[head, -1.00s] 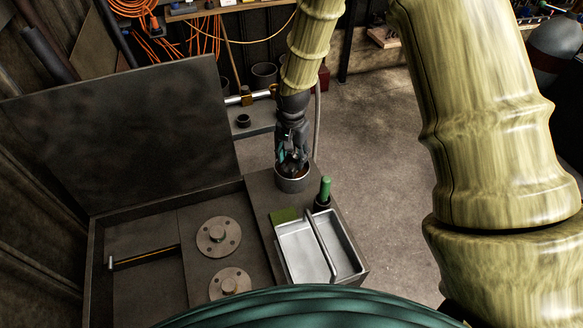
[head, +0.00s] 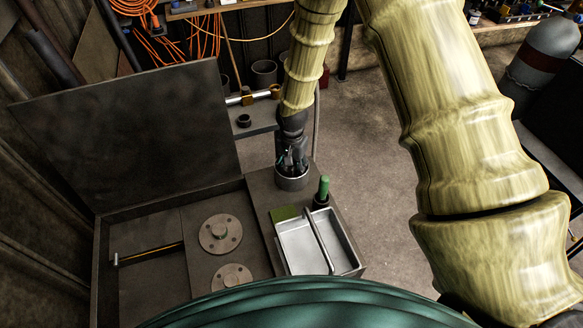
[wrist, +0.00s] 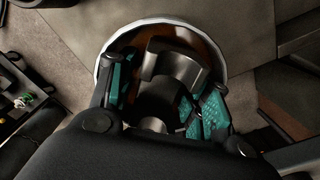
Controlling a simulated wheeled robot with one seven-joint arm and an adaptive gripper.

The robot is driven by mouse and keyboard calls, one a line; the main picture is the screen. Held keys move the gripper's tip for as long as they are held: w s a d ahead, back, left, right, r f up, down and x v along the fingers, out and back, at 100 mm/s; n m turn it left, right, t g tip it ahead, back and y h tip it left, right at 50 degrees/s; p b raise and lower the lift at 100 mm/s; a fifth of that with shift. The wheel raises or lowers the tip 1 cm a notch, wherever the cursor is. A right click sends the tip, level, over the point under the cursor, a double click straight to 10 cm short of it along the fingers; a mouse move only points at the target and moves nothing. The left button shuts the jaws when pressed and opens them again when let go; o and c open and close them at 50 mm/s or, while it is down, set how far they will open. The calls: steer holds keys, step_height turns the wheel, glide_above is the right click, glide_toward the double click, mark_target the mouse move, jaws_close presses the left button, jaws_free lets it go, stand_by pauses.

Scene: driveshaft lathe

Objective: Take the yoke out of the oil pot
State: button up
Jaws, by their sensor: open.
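The oil pot (head: 292,184) is a round metal pot on the bench top, behind the metal tray. My gripper (head: 290,160) points down into its mouth, with the fingers partly below the rim. In the wrist view the pot's pale rim (wrist: 103,62) curves around brown oil. The yoke (wrist: 172,68), a dark grey metal part with a curved top, sits inside the pot. The open fingers of my gripper (wrist: 165,95), with teal pads, stand on either side of the yoke. I cannot tell whether the pads touch it. The yoke's lower part is hidden.
Two round flanges (head: 221,234) lie in the bench recess. A raised lid (head: 125,135) stands at left.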

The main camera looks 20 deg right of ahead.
steer(key=shift+c, duration=0.4)
jaws_close()
steer(key=shift+r, duration=0.15)
